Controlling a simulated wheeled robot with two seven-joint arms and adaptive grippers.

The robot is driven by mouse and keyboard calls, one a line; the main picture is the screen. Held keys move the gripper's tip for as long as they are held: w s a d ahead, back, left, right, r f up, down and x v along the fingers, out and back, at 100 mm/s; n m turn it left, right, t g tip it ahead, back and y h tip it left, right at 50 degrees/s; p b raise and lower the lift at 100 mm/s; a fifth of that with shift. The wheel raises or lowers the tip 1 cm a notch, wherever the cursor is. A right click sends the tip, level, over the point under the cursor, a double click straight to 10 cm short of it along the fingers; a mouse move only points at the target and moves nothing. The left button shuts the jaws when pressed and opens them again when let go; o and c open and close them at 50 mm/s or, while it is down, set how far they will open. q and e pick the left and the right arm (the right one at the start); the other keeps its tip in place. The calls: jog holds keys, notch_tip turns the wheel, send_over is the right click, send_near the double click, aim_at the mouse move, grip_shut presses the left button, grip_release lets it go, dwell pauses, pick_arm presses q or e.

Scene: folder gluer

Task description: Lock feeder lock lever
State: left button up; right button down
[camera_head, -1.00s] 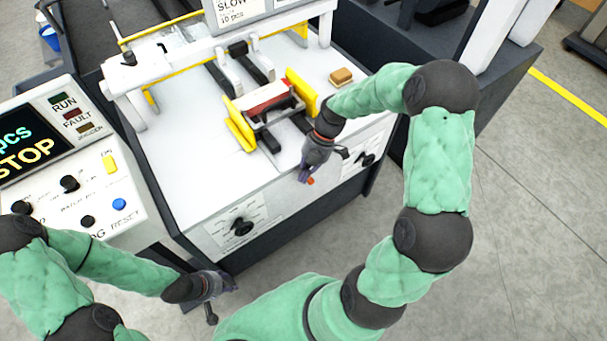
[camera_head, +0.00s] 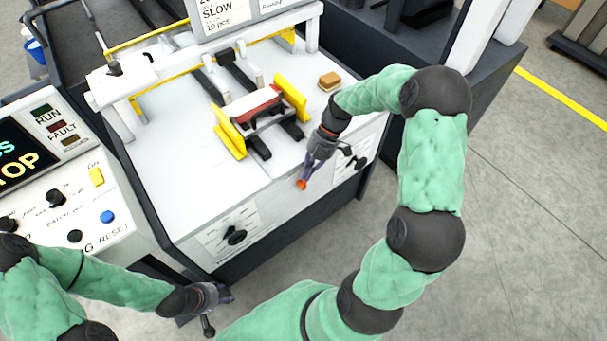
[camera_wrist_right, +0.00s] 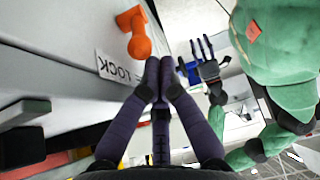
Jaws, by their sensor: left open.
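The feeder lock lever (camera_head: 301,184) is a small orange handle on the front face of the white feeder. In the right wrist view the orange lever (camera_wrist_right: 138,38) stands out from the panel beside a LOCK label (camera_wrist_right: 118,67). My right gripper (camera_head: 305,177) is at the lever in the head view and partly overlaps it. In the right wrist view its fingertips (camera_wrist_right: 160,66) are together with nothing seen between them, just right of the lever and apart from it. My left gripper (camera_head: 227,292) is open and empty, low in front of the machine; it also shows in the wrist view (camera_wrist_right: 205,55).
Black knobs (camera_head: 235,236) sit on the feeder front either side of the lever. A carton stack (camera_head: 254,104) lies between yellow guides (camera_head: 230,134) on top. The control panel (camera_head: 75,200) stands at the left. Floor in front of the feeder is clear.

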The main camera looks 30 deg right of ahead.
pick_arm(q)
jog(key=shift+a+f, duration=0.1)
pick_arm(e)
jog(key=shift+w+d, duration=0.1)
jog(key=shift+d, duration=0.35)
